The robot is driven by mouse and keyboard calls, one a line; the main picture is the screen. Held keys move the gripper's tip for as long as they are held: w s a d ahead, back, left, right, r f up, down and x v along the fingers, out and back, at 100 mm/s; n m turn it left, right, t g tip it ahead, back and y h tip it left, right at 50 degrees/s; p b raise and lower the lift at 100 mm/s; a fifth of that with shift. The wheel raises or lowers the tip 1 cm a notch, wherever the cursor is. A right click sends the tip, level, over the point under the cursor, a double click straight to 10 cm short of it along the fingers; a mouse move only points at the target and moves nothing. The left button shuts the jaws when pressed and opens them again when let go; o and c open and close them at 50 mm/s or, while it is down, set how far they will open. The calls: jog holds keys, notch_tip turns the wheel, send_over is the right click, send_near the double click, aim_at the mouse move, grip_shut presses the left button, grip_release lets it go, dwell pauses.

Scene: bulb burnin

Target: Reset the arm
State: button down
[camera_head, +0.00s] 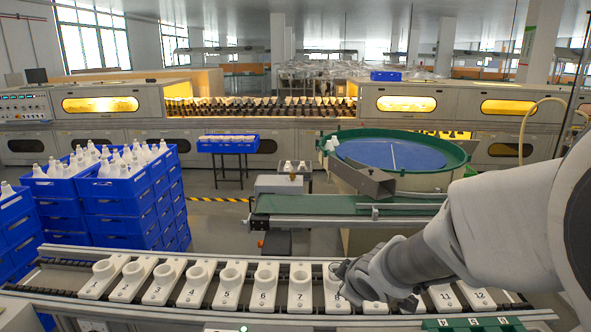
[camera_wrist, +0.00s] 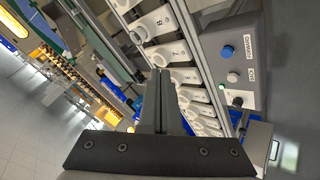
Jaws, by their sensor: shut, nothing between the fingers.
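My gripper (camera_wrist: 161,100) is shut and empty in the wrist view, its two dark fingers pressed together. In the head view, my arm reaches in from the right, and its end hangs over the row of numbered white holders near number 8. The arm hides holders 9 and 10 in part. The white holders (camera_head: 232,285) sit side by side on a conveyor, each with a round socket. In the wrist view, holders 7 and 8 (camera_wrist: 150,27) lie beyond the fingers. I cannot tell whether the fingers touch any holder.
Blue crates (camera_head: 122,188) of white bulbs stand stacked at the left. A green belt (camera_head: 340,205) and a round green-rimmed table (camera_head: 400,150) lie behind the holders. A grey control box (camera_wrist: 232,58) with a blue button is beside the conveyor. A green tray (camera_head: 470,324) is at the front right.

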jog(key=s+d+r+m+g+p, duration=0.1)
jog(key=s+r+m, duration=0.4)
jog(key=s, duration=0.6)
jog(key=s+d+r+m+g+p, duration=0.2)
jog(key=s+r+m, duration=0.4)
jog(key=s+r, duration=0.3)
jog(key=s+p, duration=0.1)
jog(key=s, duration=0.1)
jog(key=shift+s+d+r+h+p, duration=0.2)
jog(key=shift+s+r+h+p, duration=0.1)
jog(key=shift+s+r+h, duration=0.1)
jog(key=shift+w+a, duration=0.1)
dwell(0.8)
